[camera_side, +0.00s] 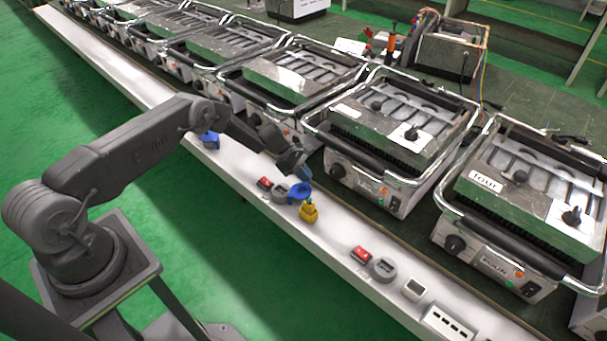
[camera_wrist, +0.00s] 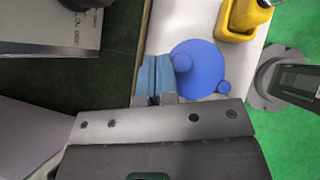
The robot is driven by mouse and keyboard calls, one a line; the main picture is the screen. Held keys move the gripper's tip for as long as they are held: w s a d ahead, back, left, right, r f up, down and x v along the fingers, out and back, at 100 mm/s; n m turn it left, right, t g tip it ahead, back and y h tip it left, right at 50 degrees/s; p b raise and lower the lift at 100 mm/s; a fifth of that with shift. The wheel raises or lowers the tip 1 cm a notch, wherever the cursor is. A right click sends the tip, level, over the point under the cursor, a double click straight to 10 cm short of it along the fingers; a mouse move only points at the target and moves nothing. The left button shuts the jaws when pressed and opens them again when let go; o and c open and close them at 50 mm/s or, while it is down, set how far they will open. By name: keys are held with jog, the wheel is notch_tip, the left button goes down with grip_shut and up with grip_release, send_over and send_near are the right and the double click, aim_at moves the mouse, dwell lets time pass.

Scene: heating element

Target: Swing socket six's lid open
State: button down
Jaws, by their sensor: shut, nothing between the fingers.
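A blue round lid-like disc (camera_wrist: 205,62) with two small round bumps lies on the white ledge in the wrist view; it also shows in the side view (camera_side: 299,192). No number is readable on it, so I cannot tell whether it is socket six's lid. My gripper (camera_wrist: 155,72) is shut and empty, its blue fingertips just left of the disc, close to one bump; touching or apart is unclear. In the side view my gripper (camera_side: 297,170) is just above and beside the disc. A yellow part (camera_wrist: 243,18) stands beside the disc, also visible in the side view (camera_side: 309,212).
A grey round socket (camera_side: 281,192) and a red switch (camera_side: 264,183) sit left of the disc. Another blue part (camera_side: 209,140) is farther up the white ledge (camera_side: 335,233). Metal grills (camera_side: 389,135) with black-gripped handles line the bench behind my gripper.

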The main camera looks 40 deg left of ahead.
jog(key=shift+s, duration=0.1)
dwell(0.5)
jog(key=shift+s+f, duration=0.1)
jog(key=shift+s, duration=0.7)
jog(key=v, duration=1.1)
jog(key=s+d+r+m+g+y, duration=0.1)
jog(key=s+d+r+m, duration=0.3)
jog(key=r, duration=0.5)
jog(key=s+d+r+m+y, duration=0.1)
jog(key=s+d+r+m, duration=0.3)
jog(key=r, duration=0.6)
jog(key=s+d+r+m+g+y, duration=0.1)
jog(key=s+d+r+m+y, duration=0.25)
jog(key=r, duration=0.55)
jog(key=s+d+r+m+t+y, duration=0.1)
jog(key=s+r+m, duration=0.3)
jog(key=s, duration=0.7)
jog(key=s+d+r+m+t+y, duration=0.1)
jog(key=s+r+m+t, duration=0.3)
jog(key=s, duration=0.7)
jog(key=shift+s+d+m, duration=0.35)
jog(key=shift+d+m, duration=0.1)
jog(key=shift+m, duration=0.7)
